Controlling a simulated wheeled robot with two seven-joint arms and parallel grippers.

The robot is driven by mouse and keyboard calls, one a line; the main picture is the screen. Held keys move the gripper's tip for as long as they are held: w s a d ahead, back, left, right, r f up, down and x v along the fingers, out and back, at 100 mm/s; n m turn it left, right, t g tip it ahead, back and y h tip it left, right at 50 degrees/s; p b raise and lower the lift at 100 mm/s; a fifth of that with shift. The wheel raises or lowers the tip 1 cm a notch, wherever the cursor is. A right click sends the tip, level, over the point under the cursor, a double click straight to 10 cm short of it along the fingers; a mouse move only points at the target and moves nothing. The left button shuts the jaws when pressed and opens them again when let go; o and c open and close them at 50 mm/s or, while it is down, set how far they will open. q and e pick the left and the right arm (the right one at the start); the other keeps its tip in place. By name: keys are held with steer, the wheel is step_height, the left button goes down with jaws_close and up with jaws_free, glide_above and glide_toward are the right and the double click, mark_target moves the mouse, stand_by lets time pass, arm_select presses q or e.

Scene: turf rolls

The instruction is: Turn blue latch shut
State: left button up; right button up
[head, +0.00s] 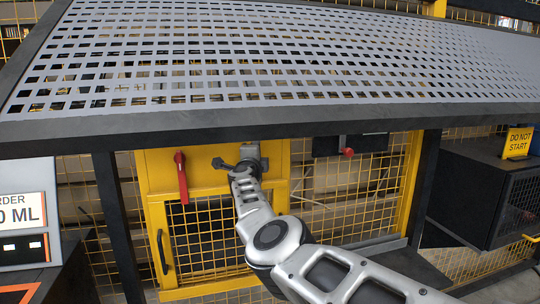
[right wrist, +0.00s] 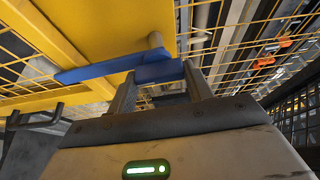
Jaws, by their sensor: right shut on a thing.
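The blue latch (right wrist: 105,69) is a flat bar seen in the right wrist view, lying roughly level across a yellow panel (right wrist: 112,25), with a short grey post (right wrist: 155,41) by its right part. My right gripper (right wrist: 160,76) is shut on the right part of the bar, one finger on each side. In the head view my right gripper (head: 238,165) is at the top of the yellow cabinet front (head: 205,180), where it and the arm hide the latch. My left gripper is in neither view.
A red handle (head: 181,176) hangs left of my gripper. A grey perforated table top (head: 280,60) overhangs the cabinet, its dark front edge close above my gripper. A mesh door (head: 205,235) with a black pull (head: 162,252) is below. A dark leg (head: 118,225) stands left.

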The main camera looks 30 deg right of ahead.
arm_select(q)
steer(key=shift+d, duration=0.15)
arm_select(e)
steer(key=shift+m, duration=0.4)
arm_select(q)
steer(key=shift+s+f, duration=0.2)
arm_select(e)
steer(key=o, duration=1.4)
